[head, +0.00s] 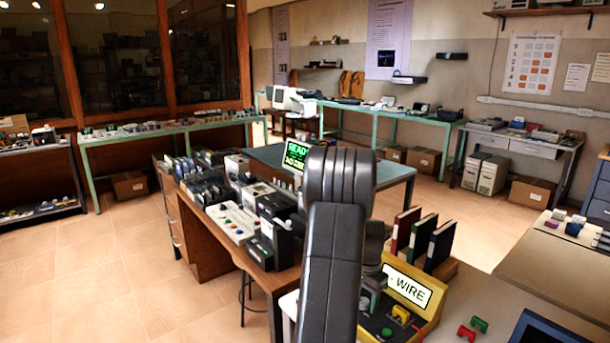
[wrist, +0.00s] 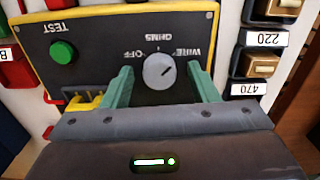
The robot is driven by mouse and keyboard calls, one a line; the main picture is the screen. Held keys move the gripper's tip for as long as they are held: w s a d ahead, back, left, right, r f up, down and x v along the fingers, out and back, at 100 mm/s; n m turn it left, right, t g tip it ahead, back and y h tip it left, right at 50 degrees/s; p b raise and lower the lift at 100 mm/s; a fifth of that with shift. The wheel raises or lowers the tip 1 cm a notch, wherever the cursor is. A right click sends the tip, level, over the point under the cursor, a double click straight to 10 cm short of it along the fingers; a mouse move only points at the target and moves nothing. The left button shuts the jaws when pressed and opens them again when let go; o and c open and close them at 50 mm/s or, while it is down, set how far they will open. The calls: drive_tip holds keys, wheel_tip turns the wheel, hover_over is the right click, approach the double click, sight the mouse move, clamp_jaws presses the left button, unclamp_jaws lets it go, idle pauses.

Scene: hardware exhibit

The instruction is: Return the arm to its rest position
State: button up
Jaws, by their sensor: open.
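My gripper (wrist: 162,85) is open in the wrist view, its two green fingers apart. The grey round knob (wrist: 159,71) of the yellow-edged black tester (wrist: 100,47) shows between the fingers, and nothing is gripped. I cannot tell how far the fingertips are from the panel. The knob's mark points towards the WIRE label. In the head view, my black arm stands in the middle and hides the gripper. The tester's display (head: 409,288) reads "- WIRE" there.
A green TEST button (wrist: 63,51) and yellow parts (wrist: 84,101) are close to the fingers. Labelled parts 220 (wrist: 265,38) and 470 (wrist: 247,88) lie right. Upright books (head: 420,238) stand behind the tester. Equipment (head: 235,221) crowds the desk left of my arm.

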drive_tip(key=n, duration=0.2)
drive_tip(key=n+p, duration=0.1)
drive_tip(key=n, duration=0.1)
drive_tip(key=shift+r+n, duration=0.2)
drive_tip(key=shift+n, duration=0.2)
drive_tip(key=n+p, duration=0.1)
drive_tip(key=n, duration=0.2)
drive_tip(key=shift+n, duration=0.4)
drive_tip(key=n+p, duration=0.2)
drive_tip(key=n, duration=0.2)
drive_tip(key=n+p, duration=0.2)
drive_tip(key=n, duration=0.2)
drive_tip(key=shift+n+p, duration=0.3)
